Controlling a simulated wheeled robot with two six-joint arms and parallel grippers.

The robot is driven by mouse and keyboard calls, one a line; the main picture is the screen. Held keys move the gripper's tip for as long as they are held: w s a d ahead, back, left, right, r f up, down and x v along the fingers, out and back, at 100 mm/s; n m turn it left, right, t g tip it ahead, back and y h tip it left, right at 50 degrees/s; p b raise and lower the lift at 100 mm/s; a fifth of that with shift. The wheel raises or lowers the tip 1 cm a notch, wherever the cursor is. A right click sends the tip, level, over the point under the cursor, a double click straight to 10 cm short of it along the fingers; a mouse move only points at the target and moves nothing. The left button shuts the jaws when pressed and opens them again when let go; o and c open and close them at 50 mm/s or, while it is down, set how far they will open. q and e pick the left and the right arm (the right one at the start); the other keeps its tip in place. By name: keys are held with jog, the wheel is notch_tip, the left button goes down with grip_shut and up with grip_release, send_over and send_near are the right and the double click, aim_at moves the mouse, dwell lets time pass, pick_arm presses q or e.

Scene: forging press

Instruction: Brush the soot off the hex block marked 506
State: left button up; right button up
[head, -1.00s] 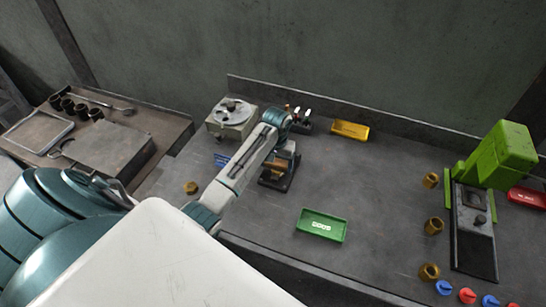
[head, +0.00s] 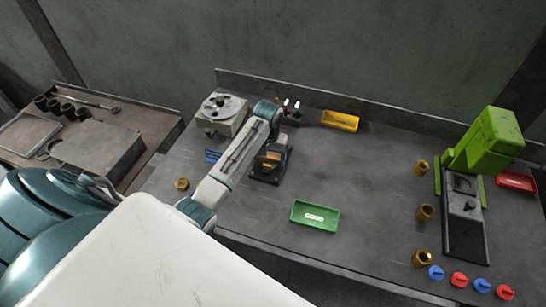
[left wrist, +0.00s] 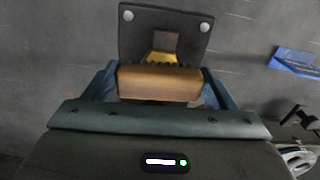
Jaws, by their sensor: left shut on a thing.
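My left gripper (left wrist: 160,86) is shut on a wooden brush (left wrist: 158,84), whose dark bristles point away from me. In the left wrist view the bristles are over or against a yellow-brass piece (left wrist: 163,58) on a black fixture (left wrist: 185,22) with two bolts. I cannot tell if they touch. The brush hides most of the piece, and no 506 mark is readable. In the head view my left gripper (head: 272,153) is low over the black fixture (head: 268,180). Other brass hex blocks (head: 425,212) stand at the right, and one (head: 182,184) is left of my arm. My right gripper is out of view.
A round-topped machine (head: 221,108) stands behind my left arm. A blue tray (left wrist: 292,62) lies beside the fixture. A green tray (head: 315,216), yellow tray (head: 340,121), red tray (head: 517,181) and green press (head: 485,142) are farther right.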

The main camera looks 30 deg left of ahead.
pick_arm(q)
jog(key=shift+s+a, duration=0.3)
jog(key=shift+a, duration=0.65)
jog(key=shift+d+f, duration=0.1)
jog(key=shift+d, duration=0.05)
jog(key=shift+w+d, duration=0.15)
jog(key=shift+d, duration=0.3)
jog(key=shift+w+d, duration=0.2)
jog(key=shift+d, duration=0.4)
jog(key=shift+w+d, duration=0.2)
jog(key=shift+d, duration=0.4)
jog(key=shift+a, duration=0.15)
jog(key=shift+s+a, duration=0.3)
jog(key=shift+a, duration=0.45)
